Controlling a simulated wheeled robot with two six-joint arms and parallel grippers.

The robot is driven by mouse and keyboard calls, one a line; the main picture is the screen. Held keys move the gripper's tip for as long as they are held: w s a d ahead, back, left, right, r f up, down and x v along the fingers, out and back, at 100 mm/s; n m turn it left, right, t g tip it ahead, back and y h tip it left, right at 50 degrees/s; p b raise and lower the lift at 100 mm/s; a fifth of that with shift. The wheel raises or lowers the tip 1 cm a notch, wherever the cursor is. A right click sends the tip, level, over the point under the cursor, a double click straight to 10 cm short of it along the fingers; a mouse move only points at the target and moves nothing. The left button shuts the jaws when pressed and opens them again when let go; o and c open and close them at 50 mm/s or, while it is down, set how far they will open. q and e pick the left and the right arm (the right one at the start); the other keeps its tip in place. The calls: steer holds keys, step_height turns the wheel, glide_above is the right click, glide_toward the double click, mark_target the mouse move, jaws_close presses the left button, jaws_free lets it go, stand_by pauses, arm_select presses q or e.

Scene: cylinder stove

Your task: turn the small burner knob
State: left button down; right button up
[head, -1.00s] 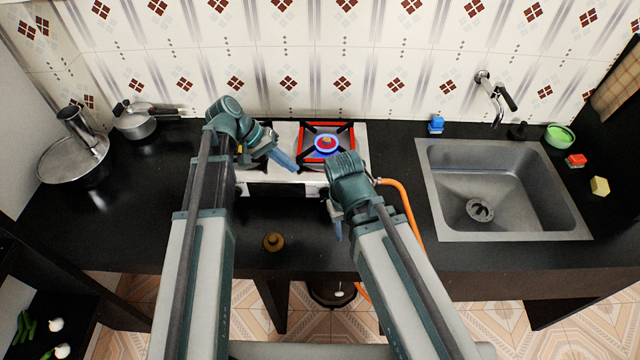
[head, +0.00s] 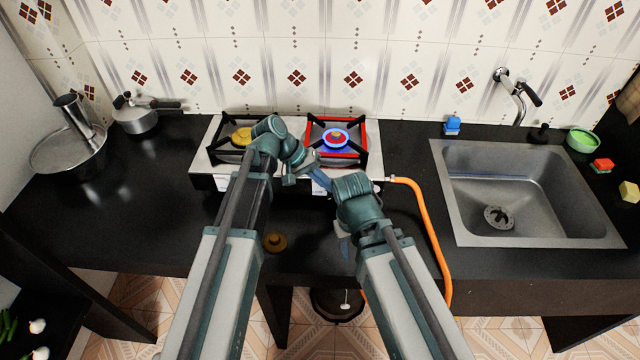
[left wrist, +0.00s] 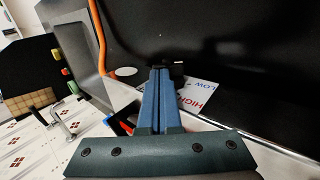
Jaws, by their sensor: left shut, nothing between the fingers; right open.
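The stove (head: 203,160) stands on the counter against the tiled wall. Its right burner (head: 336,140) has a red frame and a glowing blue ring; its left burner (head: 242,137) has a yellow cap. My left gripper (head: 322,182) is shut and empty at the stove's front, below the right burner. In the left wrist view its blue fingers (left wrist: 160,72) reach beside a dark knob-like piece (left wrist: 178,69), near a LOW/HIGH label (left wrist: 200,92); contact is unclear. The head view hides the knobs behind my arms. My right gripper (head: 343,246) is open, low in front of the stove.
An orange hose (head: 435,245) runs from the stove's right side down over the counter edge. A brass cap (head: 275,242) lies on the front counter. The sink (head: 455,190) is at right, a pot (head: 135,118) at left. The left counter is mostly clear.

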arm_select(q)
steer(key=shift+d+f, duration=0.25)
steer(key=shift+f, duration=0.05)
arm_select(e)
steer(key=shift+f, duration=0.25)
arm_select(q)
steer(key=shift+d+f+b, duration=0.25)
steer(key=shift+b, duration=0.15)
arm_select(e)
steer(key=shift+f, duration=0.3)
arm_select(q)
steer(key=shift+s+d+r, duration=0.1)
steer(key=shift+r, duration=0.05)
arm_select(e)
steer(key=shift+s+a+r, duration=0.1)
steer(key=shift+r, duration=0.05)
arm_select(q)
steer(key=shift+d, duration=0.1)
